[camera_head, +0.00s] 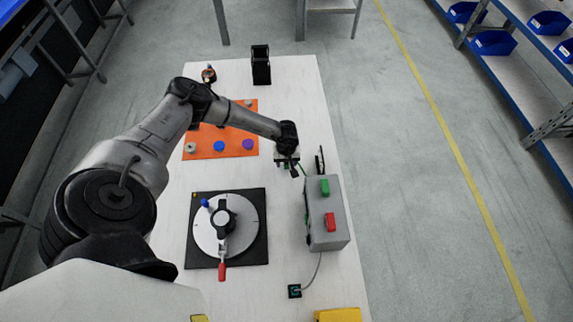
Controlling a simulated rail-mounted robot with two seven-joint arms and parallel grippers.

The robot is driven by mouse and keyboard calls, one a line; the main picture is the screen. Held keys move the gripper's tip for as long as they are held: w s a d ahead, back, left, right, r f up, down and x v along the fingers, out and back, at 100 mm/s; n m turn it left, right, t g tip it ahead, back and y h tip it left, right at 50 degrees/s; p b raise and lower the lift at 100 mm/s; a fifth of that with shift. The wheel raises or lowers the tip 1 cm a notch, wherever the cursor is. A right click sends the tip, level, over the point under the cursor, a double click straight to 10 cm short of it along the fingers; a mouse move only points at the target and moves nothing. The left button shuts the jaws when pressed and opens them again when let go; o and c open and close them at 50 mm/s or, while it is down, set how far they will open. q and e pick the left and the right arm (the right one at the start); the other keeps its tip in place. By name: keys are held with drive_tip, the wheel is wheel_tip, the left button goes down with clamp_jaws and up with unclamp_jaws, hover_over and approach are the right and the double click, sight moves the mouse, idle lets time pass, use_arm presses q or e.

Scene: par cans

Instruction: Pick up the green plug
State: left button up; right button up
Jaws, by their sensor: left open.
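My right gripper is out of view.
A black plate with a white dial and red handle (222,272) lies left of the box. An orange mat (238,107) with several coloured knobs lies behind it. A black holder (260,66) stands at the back. A yellow object (338,315) lies at the front edge.

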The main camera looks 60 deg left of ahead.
use_arm(q)
drive_tip(key=shift+f, duration=0.2)
clamp_jaws()
idle(0.4)
